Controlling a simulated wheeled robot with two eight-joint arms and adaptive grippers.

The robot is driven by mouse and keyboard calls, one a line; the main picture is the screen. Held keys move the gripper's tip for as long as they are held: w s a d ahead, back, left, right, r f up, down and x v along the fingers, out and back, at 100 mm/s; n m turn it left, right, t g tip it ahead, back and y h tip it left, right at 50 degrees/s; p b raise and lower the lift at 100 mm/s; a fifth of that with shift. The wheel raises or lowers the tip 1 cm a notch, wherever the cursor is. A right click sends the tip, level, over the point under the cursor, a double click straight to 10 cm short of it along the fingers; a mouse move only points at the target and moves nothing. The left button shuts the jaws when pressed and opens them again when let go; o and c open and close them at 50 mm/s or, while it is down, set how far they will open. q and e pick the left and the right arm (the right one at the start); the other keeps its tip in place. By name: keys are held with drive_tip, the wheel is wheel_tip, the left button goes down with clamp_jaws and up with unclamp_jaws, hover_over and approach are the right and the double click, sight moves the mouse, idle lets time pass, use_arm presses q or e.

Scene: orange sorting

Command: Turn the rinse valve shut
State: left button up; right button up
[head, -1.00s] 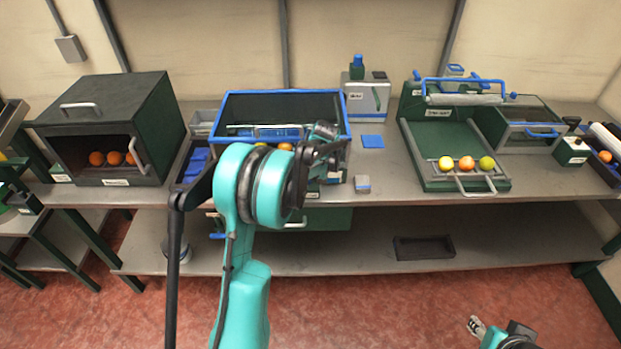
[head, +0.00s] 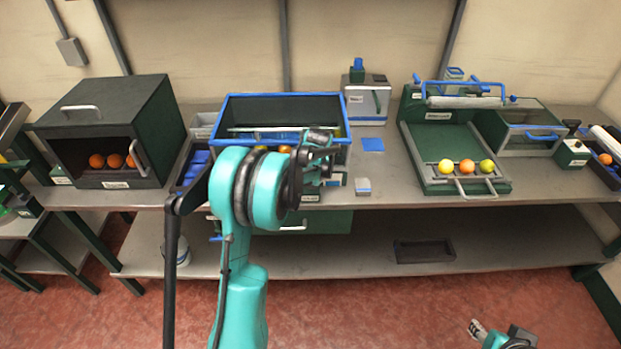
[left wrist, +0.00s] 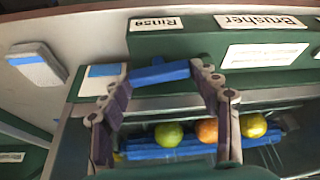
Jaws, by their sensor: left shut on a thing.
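The rinse valve's blue lever (left wrist: 160,73) lies nearly level across the left wrist view, tilted a little, below the label reading Rinse (left wrist: 157,23). My left gripper (left wrist: 161,80) is shut on this lever, one finger at each end. In the head view my left gripper (head: 321,152) is at the front right of the blue-rimmed brusher tank (head: 285,95), and the lever is hidden behind it. My right gripper (head: 477,329) shows only at the bottom edge, away from the bench, too small to tell its state.
Green and orange fruit (left wrist: 207,130) lies on blue rollers in the tank. A green tray (head: 440,145) with three fruits stands to the right, and a dark green box (head: 110,115) with oranges at the left. A small grey-and-blue block (head: 363,186) sits on the bench near my gripper.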

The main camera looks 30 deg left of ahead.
use_arm(q)
drive_tip(key=shift+m+h, duration=0.4)
drive_tip(key=shift+m, duration=0.8)
drive_tip(key=o, duration=1.2)
drive_tip(key=shift+c, duration=0.2)
drive_tip(key=shift+r, duration=0.1)
drive_tip(key=v, duration=1.1)
drive_tip(key=shift+s+r, duration=0.3)
drive_tip(key=shift+s, duration=0.1)
drive_tip(key=shift+d, duration=0.1)
